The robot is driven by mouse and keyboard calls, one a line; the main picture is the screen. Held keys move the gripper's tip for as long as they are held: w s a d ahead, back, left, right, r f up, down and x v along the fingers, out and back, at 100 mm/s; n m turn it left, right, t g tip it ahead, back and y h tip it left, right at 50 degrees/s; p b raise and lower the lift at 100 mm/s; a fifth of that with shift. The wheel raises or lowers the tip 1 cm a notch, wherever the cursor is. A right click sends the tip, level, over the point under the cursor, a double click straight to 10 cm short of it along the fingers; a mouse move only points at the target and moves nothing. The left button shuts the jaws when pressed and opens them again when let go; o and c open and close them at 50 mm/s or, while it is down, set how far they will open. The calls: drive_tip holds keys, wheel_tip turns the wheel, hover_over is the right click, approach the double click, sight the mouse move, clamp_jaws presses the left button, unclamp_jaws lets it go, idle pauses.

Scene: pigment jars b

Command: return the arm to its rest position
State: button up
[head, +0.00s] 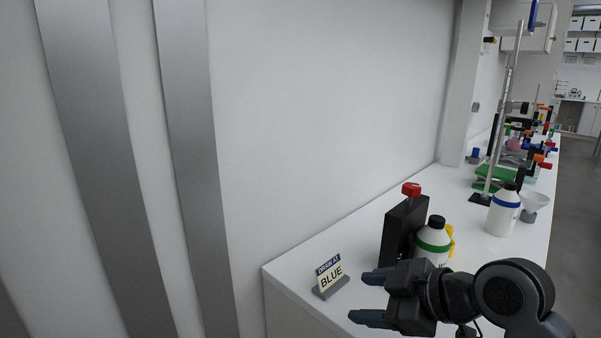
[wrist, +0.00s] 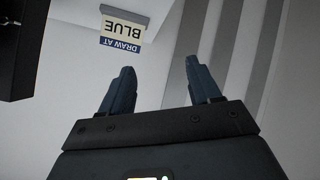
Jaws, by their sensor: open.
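My gripper (head: 372,297) is at the lower right of the head view, over the near end of the white bench. Its two dark blue fingers point left and stand apart with nothing between them. In the wrist view the open fingers (wrist: 160,85) also show empty. A small sign reading "DRAW AT BLUE" (head: 329,276) stands on the bench just beyond the fingers. The sign also shows upside down in the wrist view (wrist: 123,27). My arm runs off to the lower right of the head view.
The white bench (head: 375,220) runs away to the right. A black box (head: 403,226) with a red knob and a green-banded bottle (head: 433,241) stand close behind my gripper. A white wall (head: 320,110) borders the bench.

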drive_tip(key=s+a+f+m+t, duration=0.2)
drive_tip(key=s+a+m+t, duration=0.1)
drive_tip(key=a+m, duration=0.15)
drive_tip(key=s+d+f+m+t+h, duration=0.25)
drive_tip(key=s+f+m, duration=0.2)
drive_tip(key=s, duration=0.45)
drive_tip(key=s+d+f+m+t+h, duration=0.1)
drive_tip(key=s+f+m+h, duration=0.2)
drive_tip(key=s+m, duration=0.45)
drive_tip(key=s+d+r+n+h, duration=0.1)
drive_tip(key=s+d, duration=0.4)
drive_tip(key=s, duration=0.6)
drive_tip(key=s+d+r+n+h, duration=0.1)
drive_tip(key=s+d+r, duration=0.3)
drive_tip(key=s, duration=0.8)
drive_tip(key=shift+d+t, duration=0.35)
drive_tip(key=shift+d, duration=0.65)
